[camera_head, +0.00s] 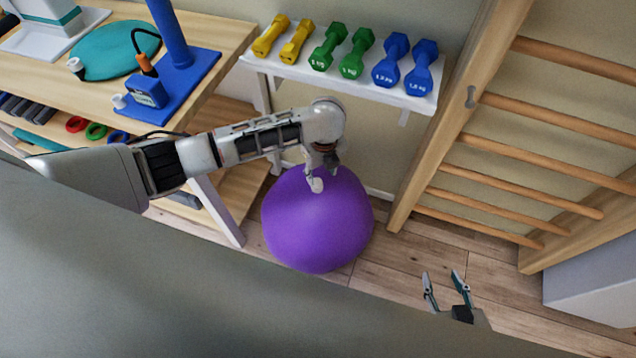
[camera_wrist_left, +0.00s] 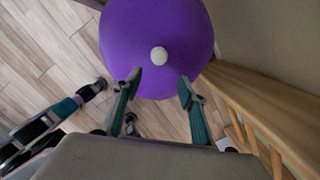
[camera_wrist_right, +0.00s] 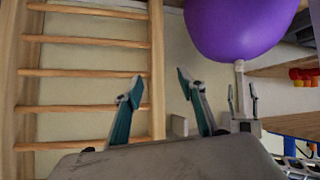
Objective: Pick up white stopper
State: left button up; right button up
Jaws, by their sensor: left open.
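The white stopper (camera_wrist_left: 159,56) shows as a small round white knob on the purple ball (camera_wrist_left: 130,25) in the left wrist view. It lies ahead of my left gripper (camera_wrist_left: 161,82), whose two fingers are open and spread, with the knob apart from both fingertips. In the head view my left gripper (camera_head: 322,172) hangs over the purple ball (camera_head: 318,235) and partly hides its top. The right wrist view also shows the ball (camera_wrist_right: 235,25), with a white piece between it and my left gripper. My right gripper (camera_head: 446,279) is open and empty, low at the right.
A wooden table at left holds a blue stand (camera_head: 180,75) and a teal disc (camera_head: 112,50). A white shelf (camera_head: 350,82) with several dumbbells is behind the ball. Wooden wall bars (camera_head: 560,125) stand at right. The floor (camera_head: 400,262) right of the ball is clear.

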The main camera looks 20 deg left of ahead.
aim_at(317, 181)
pick_arm(q)
jog(key=shift+w+a, duration=0.25)
jog(key=shift+a, duration=0.2)
jog(key=shift+a+f, duration=0.15)
jog(key=shift+f, duration=0.15)
jog(key=shift+w+f+b, duration=0.2)
jog(key=shift+f+b, duration=0.55)
jog(key=shift+f, duration=0.35)
jog(key=f+b, duration=0.1)
jog(key=f, duration=0.2)
jog(key=shift+a+f+b, duration=0.2)
jog(key=shift+f+b, duration=0.05)
jog(key=shift+b, duration=0.15)
jog(key=shift+w+a+f, duration=0.1)
jog(key=shift+w+f, duration=0.25)
jog(key=shift+f, duration=0.2)
jog(key=shift+r, duration=0.1)
jog(key=c, duration=1)
pick_arm(e)
notch_tip(317, 181, down, 2)
jog(key=shift+w+f, duration=0.1)
jog(key=shift+f, duration=0.05)
